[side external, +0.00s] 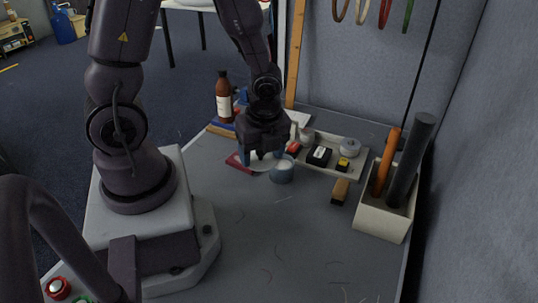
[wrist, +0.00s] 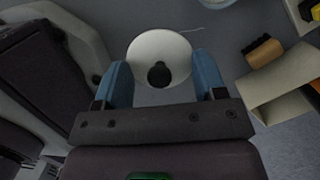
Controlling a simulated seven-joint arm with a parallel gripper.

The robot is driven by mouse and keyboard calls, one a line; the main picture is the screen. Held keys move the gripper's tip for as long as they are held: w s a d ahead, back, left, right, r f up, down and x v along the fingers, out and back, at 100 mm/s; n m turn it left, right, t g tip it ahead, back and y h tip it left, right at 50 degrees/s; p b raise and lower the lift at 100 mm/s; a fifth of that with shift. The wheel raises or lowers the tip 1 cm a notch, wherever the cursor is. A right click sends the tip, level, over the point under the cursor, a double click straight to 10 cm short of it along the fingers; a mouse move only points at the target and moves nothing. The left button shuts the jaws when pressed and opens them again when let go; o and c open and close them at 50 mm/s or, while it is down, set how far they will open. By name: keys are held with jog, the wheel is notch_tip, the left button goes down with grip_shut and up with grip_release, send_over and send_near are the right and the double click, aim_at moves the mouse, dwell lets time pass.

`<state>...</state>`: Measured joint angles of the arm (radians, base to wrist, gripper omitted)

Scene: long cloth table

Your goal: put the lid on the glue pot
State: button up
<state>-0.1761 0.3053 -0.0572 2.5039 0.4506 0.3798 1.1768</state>
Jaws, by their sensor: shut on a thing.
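My gripper (side external: 263,156) is shut on the lid, a white disc (wrist: 160,48) with a black knob (wrist: 159,75) in its middle. In the wrist view, the blue fingers are on either side of the disc. In the side view the lid (side external: 262,165) shows as a pale edge under the fingers, partly hidden by them. The glue pot (side external: 282,173), a small blue-grey cup with a whitish top, stands upright on the table just right of my gripper. Only a sliver of a round rim, probably the pot (wrist: 215,3), shows at the wrist view's top edge.
A shallow tray (side external: 345,169) with small boxes and a tape roll (side external: 350,147) lies behind the pot. A wood-backed brush (side external: 340,191) and a cream holder (side external: 380,222) with two upright tubes stand to the right. A brown bottle (side external: 223,98) stands behind left. The front table is mostly clear.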

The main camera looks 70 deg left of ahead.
jog(key=shift+n, duration=0.3)
jog(key=w+a, duration=0.6)
jog(key=w, duration=0.1)
jog(key=shift+f, duration=2.9)
jog(key=shift+f, duration=0.3)
jog(key=shift+c, duration=0.2)
jog(key=o, duration=1.1)
jog(key=shift+r, duration=3.5)
